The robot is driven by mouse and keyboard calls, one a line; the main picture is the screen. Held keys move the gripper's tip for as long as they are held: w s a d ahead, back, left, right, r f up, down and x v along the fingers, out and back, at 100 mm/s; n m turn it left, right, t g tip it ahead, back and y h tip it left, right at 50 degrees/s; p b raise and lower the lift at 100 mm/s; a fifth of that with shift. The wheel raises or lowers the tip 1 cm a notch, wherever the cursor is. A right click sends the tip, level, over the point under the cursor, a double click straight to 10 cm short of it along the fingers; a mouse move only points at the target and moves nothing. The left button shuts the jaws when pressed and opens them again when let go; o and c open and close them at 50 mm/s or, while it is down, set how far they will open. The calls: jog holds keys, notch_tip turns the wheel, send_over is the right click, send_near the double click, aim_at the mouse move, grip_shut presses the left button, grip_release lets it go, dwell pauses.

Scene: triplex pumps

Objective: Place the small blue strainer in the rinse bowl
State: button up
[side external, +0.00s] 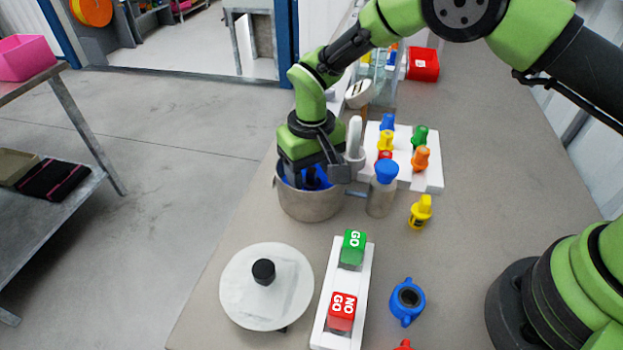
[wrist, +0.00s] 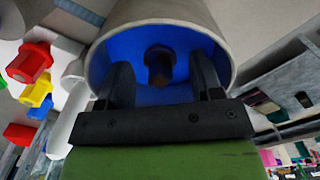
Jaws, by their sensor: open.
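A round grey metal bowl (side external: 308,204) with a blue inside stands on the bench. My gripper (side external: 312,176) is over it, fingers down inside its rim. In the wrist view my gripper (wrist: 163,78) is open, its two fingers apart. A dark hexagonal piece (wrist: 160,66) is in the bowl between the fingertips; its true colour and any contact with them cannot be told. A small blue knobbed piece (side external: 387,121) is on the white rack, and a larger blue eared piece (side external: 407,301) lies near the front. I cannot tell which is the strainer.
Right of the bowl are a blue-topped bottle (side external: 382,196), a yellow piece (side external: 420,212) and the white rack (side external: 434,178) of coloured pieces. In front are a round white plate (side external: 240,290) with a black knob and a GO/NO GO block (side external: 326,320).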

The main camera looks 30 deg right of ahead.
notch_tip(320, 180, up, 10)
jog(key=shift+f, duration=0.15)
notch_tip(320, 180, up, 10)
jog(key=m+t+y, duration=0.1)
jog(key=t, duration=0.1)
send_over(311, 170)
jog(key=s+d, duration=0.3)
jog(key=d, duration=0.1)
jog(key=s+d+r+t, duration=0.1)
jog(key=s+d+r, duration=0.2)
jog(key=s+r, duration=0.2)
jog(key=s+d+r+m+t, duration=0.1)
jog(key=s+d+t, duration=0.1)
jog(key=s, duration=0.5)
jog(key=s+d+r+m+t+y, duration=0.1)
jog(key=s+d+m+t, duration=0.1)
jog(key=s, duration=0.6)
jog(key=shift+s+d+r, duration=0.15)
jog(key=shift+s+d, duration=0.15)
jog(key=shift+d, duration=0.45)
